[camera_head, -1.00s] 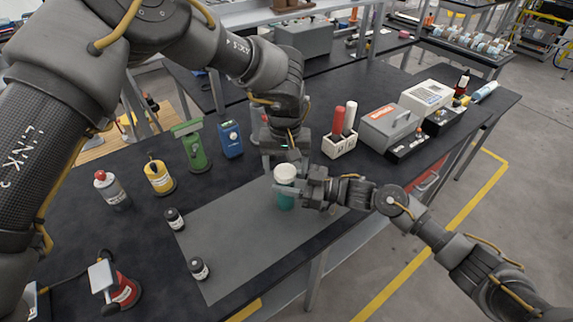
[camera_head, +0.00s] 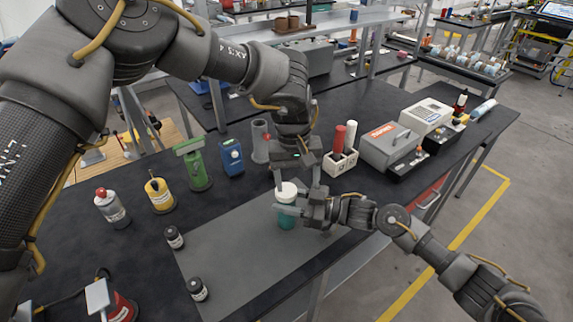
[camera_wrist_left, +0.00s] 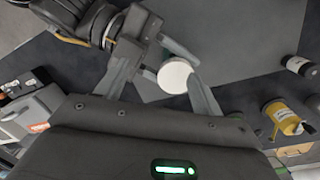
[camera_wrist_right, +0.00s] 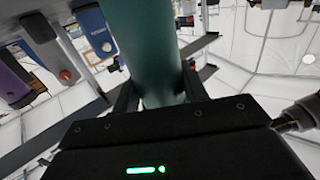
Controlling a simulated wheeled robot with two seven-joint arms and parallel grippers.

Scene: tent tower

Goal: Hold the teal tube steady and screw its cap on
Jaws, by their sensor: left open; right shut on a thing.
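The teal tube (camera_head: 287,221) stands upright over the grey mat, with its white cap (camera_head: 288,191) sitting on top. How tightly the cap sits cannot be told. My right gripper (camera_head: 290,211) is shut on the tube's body from the right; the tube fills its jaws in the right wrist view (camera_wrist_right: 145,50). My left gripper (camera_head: 298,184) points down from above the cap, open. In the left wrist view the round cap (camera_wrist_left: 174,75) lies between the two spread fingers, nearer one of them. Whether a finger touches it cannot be told.
The grey mat (camera_head: 225,258) has free room. Two small dark jars (camera_head: 174,238) (camera_head: 197,289) stand along its left edge. A green device (camera_head: 194,167) and a blue device (camera_head: 231,157) stand behind. A white holder with red and white sticks (camera_head: 340,162) is close behind right.

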